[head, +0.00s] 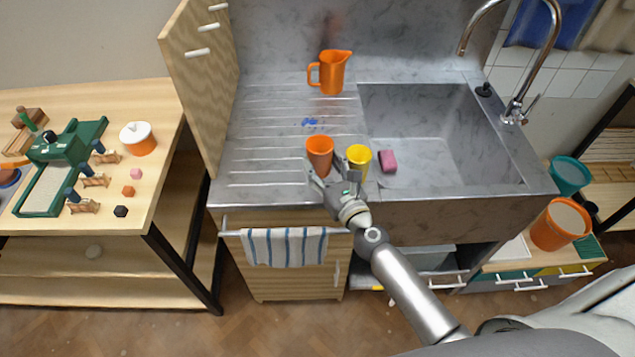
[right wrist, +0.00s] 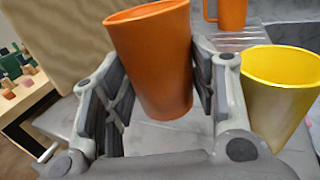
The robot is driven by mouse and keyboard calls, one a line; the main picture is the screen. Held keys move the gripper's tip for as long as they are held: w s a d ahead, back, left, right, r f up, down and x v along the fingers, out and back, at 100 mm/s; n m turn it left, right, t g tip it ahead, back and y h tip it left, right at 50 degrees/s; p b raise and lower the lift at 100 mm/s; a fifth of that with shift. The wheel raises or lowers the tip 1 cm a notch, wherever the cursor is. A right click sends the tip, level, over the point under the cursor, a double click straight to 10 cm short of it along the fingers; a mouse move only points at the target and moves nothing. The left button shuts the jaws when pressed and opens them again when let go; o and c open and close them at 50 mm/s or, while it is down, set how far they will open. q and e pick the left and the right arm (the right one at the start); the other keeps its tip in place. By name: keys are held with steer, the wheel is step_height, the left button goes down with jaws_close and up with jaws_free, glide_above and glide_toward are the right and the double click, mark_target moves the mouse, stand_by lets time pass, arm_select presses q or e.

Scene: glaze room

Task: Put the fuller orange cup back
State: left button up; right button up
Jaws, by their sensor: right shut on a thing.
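An orange cup (head: 319,152) is near the front of the ribbed drainboard, left of the sink basin. My right gripper (head: 327,172) is shut on it, with one finger on each side. The right wrist view shows this cup (right wrist: 152,62) between the fingers (right wrist: 163,85), slightly tilted in the picture. I cannot tell whether its base touches the drainboard. How full it is cannot be made out. No second orange cup is visible. A yellow cup (head: 358,161) stands close to its right; it also shows in the right wrist view (right wrist: 277,95). My left gripper is out of view.
An orange jug (head: 331,74) stands at the back of the drainboard (head: 262,118), near small blue pieces (head: 310,122). A pink sponge (head: 388,160) lies right of the yellow cup, by the sink basin (head: 430,130). A wooden cabinet door (head: 200,85) rises at the left.

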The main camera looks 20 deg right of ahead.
steer(key=shift+w+a+f, duration=0.25)
steer(key=shift+w+f, duration=0.1)
steer(key=shift+f, duration=0.2)
steer(key=f+b, duration=0.3)
steer(key=shift+w+a+f, duration=0.25)
steer(key=shift+w+a, duration=0.05)
steer(key=shift+f+b, duration=0.15)
steer(key=shift+b, duration=0.2)
steer(key=shift+f, duration=0.2)
steer(key=o, duration=1.1)
steer(key=shift+r, duration=0.1)
